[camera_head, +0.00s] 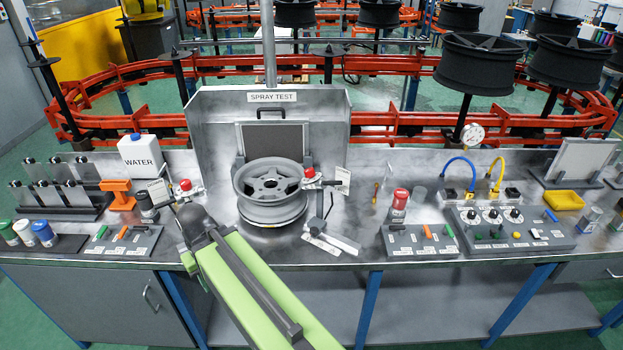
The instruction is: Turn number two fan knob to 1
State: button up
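A grey control panel (520,243) sits on the right part of the bench. Three round dark knobs with pale dials stand in a row along its top: a left knob (470,214), a middle knob (491,215) and a right knob (514,214). Their labels and pointer settings are too small to read, so I cannot tell which is the number two fan knob. My green arm reaches up from the bottom centre to a dark joint at the bench's left-centre, far left of the panel. I cannot make out my gripper's fingers. Nothing touches the knobs.
A wheel (270,190) sits in the spray test booth (325,112). A smaller switch panel (419,241) and a red-capped can (398,204) stand left of the control panel. Blue and yellow hoses rise behind it.

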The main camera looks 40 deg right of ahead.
aim_at(515, 213)
jog(key=z, duration=2.55)
jog(key=i, duration=1)
jog(key=z, duration=0.25)
